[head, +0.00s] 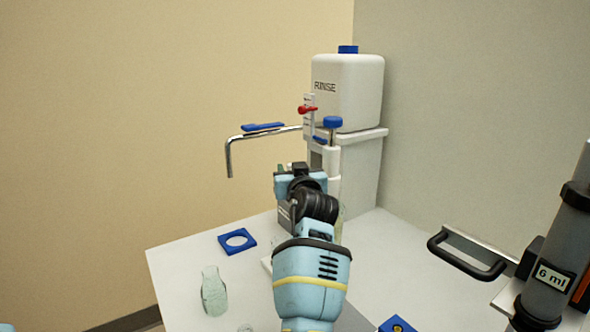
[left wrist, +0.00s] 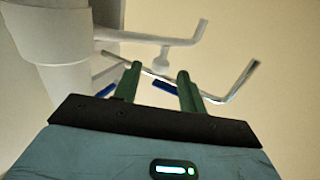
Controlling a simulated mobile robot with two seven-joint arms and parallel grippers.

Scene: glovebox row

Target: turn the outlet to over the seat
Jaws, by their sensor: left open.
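The outlet (head: 231,150) is a thin bent metal tube reaching left from the RINSE dispenser, its tip turned down. A flat blue handle (head: 263,127) lies along its top. The seat, a blue square with a round hole (head: 237,241), lies on the table below the tip; I cannot tell whether they line up in depth. My left gripper (head: 297,176) is in front of the dispenser, fingertips hard to make out. In the left wrist view its two green fingers (left wrist: 158,78) are apart and empty, with the tube (left wrist: 238,84) and blue handle (left wrist: 162,87) beyond them. My right gripper is not in view.
The RINSE bottle (head: 347,90) stands on the dispenser, with a red tap (head: 307,109) and blue knob (head: 333,122). A glass flask (head: 214,292) stands front left. A 6 ml cylinder (head: 556,255) and a black handle (head: 465,258) are at right. The table's right middle is clear.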

